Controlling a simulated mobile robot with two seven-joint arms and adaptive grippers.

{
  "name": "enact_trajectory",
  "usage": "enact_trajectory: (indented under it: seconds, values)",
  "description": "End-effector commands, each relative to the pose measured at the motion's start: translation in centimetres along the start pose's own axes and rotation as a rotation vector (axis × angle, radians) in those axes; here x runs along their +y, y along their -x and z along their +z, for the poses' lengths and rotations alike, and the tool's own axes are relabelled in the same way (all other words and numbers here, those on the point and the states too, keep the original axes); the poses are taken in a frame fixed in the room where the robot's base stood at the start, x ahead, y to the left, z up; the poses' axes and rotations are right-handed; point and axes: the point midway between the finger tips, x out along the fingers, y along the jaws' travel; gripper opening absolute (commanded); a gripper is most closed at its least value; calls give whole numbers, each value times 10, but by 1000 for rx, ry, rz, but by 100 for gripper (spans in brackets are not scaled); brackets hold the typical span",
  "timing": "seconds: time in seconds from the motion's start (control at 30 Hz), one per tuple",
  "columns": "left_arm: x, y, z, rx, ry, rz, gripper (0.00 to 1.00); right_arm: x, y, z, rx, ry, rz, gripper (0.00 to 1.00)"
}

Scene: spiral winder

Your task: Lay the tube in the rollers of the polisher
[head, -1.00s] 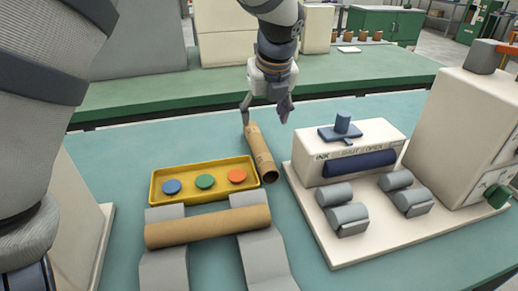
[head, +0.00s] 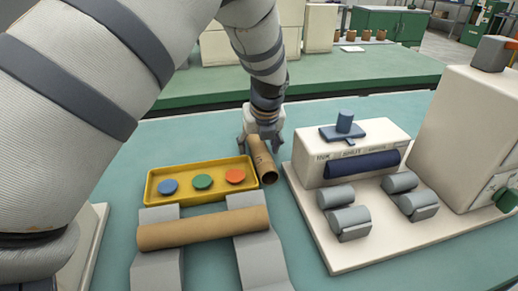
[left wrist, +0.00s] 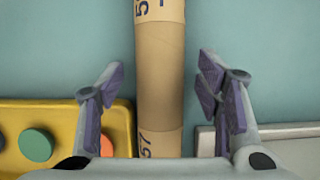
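A brown cardboard tube (head: 262,162) with dark printing lies on the table, just right of the yellow tray. My left gripper (head: 262,140) is above its far part, pointing down. In the left wrist view the tube (left wrist: 160,100) runs between the spread fingers of my left gripper (left wrist: 162,78), with a gap on both sides. A second, plain tube (head: 203,228) lies across two grey supports. The polisher (head: 365,238) at the right has a pale base with several grey rollers (head: 348,221) and a dark blue roll (head: 362,163); no tube lies in the rollers. My right gripper is out of view.
The yellow tray (head: 249,185) with blue, green and orange discs sits left of the tube. The polisher's base edge is close on the right. A tall pale cabinet (head: 460,125) stands far right. The teal table (head: 170,140) is clear behind the tray.

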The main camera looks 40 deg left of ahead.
Motion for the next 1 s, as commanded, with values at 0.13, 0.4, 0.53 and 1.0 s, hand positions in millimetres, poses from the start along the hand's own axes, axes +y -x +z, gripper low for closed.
enact_trajectory:
  seconds: [0.13, 0.4, 0.53, 1.0]
  values:
    - [0, 0, 0, 1, 0, 0, 22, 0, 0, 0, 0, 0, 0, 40]
    - [0, 0, 0, 1, 1, 1, 4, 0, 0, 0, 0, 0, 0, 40]
    - [0, 3, 1, 1, 1, 0, 4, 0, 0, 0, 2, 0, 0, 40]
    - [17, 124, -20, -8, 0, -8, 4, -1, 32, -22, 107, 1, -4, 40]
